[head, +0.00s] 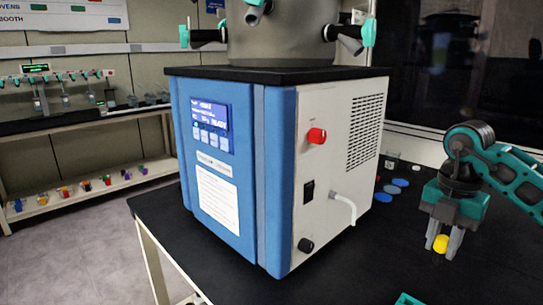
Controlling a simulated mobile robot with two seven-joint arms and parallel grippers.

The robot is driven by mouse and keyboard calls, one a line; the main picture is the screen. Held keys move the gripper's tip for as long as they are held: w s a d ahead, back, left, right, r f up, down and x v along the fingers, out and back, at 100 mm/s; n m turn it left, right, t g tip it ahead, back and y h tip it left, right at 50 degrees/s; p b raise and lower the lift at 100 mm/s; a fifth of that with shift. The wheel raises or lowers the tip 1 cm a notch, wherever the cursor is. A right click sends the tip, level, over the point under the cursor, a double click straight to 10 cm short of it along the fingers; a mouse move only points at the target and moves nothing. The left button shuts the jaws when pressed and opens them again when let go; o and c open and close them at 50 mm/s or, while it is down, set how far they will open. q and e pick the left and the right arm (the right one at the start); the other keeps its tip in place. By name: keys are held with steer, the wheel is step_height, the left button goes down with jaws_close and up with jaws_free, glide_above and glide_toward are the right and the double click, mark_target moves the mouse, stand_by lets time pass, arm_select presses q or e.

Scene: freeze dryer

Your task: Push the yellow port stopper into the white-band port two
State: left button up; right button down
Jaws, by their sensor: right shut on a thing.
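My right gripper (441,250) points down at the right side, above the black bench top. The drum's top is cut off. I cannot make out which port has the white band. My left gripper is not in view.
Several blue discs (392,189) lie on the black bench (385,250) behind my right gripper, near a small clear vessel (391,160). A teal object (408,299) is cut off at the bottom edge. A white hose (345,206) sticks out from the dryer's side.

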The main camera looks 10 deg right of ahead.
steer(key=shift+a+f+n, duration=0.2)
steer(key=shift+a+n, duration=0.25)
steer(key=shift+n, duration=0.75)
steer(key=s+a+f+m, duration=0.2)
steer(key=a+m, duration=0.6)
steer(key=m, duration=0.5)
steer(key=s+a+f+m, duration=0.3)
steer(key=a+f+m, duration=0.2)
steer(key=m, duration=0.9)
steer(key=a, duration=0.2)
steer(key=shift+s+a, duration=0.2)
steer(key=shift+a, duration=0.15)
